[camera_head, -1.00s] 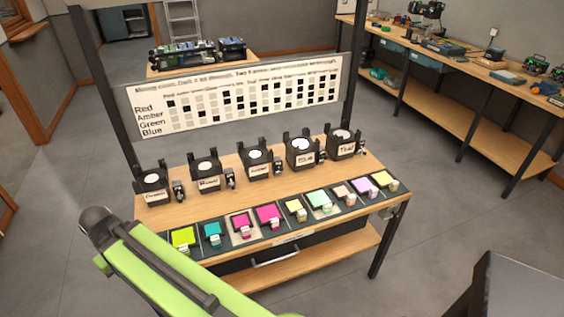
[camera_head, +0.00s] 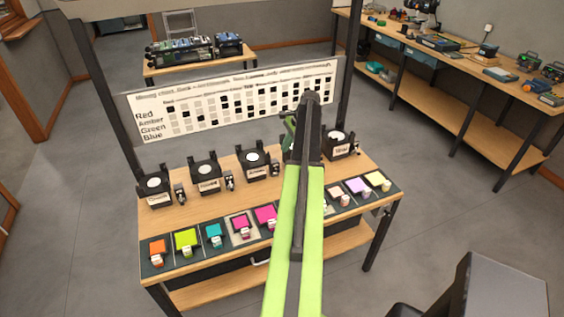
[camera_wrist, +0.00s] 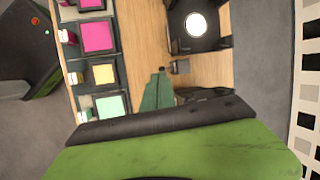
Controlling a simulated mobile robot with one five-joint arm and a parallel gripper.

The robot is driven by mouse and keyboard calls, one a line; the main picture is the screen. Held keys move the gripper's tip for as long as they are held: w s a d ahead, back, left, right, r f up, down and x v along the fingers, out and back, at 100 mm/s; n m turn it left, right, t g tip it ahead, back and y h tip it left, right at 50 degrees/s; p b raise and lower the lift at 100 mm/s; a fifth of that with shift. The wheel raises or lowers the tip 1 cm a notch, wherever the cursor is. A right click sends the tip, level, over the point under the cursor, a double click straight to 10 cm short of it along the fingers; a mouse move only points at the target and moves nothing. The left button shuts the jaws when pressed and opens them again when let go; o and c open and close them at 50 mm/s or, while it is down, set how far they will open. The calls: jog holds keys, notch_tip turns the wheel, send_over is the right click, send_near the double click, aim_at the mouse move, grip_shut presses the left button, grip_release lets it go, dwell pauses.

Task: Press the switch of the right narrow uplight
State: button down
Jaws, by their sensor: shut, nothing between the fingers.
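A row of black uplights with round pale lenses stands along the bench (camera_head: 235,190). Each visible one has a small switch box at its right. The rightmost uplight (camera_head: 340,145) and its switch (camera_head: 356,148) show clear of my arm. The uplight beside it is mostly hidden behind my arm. The middle uplight (camera_head: 256,162) and its switch (camera_head: 275,166) show at the arm's left; a lit uplight (camera_wrist: 195,25) and a switch (camera_wrist: 180,67) also show in the wrist view. My gripper (camera_wrist: 160,74) is shut and empty, its tip close to that switch; contact cannot be told. The label words are too blurred to tell which uplight is narrow.
Coloured gel squares on dark pads, such as an orange one (camera_head: 157,247), line the bench's front edge. A chart board (camera_head: 240,98) stands behind the uplights. Another workbench (camera_head: 450,80) is at the back right.

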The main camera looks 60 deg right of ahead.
jog(key=s+d, duration=0.1)
jog(key=s+d+m, duration=0.1)
jog(key=shift+s+d+r, duration=0.2)
jog(key=shift+s+d, duration=0.1)
jog(key=b, duration=1.3)
send_near(279, 170)
jog(key=x, duration=0.7)
jog(key=shift+d, duration=0.1)
jog(key=shift+r, duration=0.1)
jog(key=shift+s, duration=0.1)
jog(key=shift+s+t+b, duration=0.1)
jog(key=shift+t+b, duration=0.25)
jog(key=shift+t, duration=0.05)
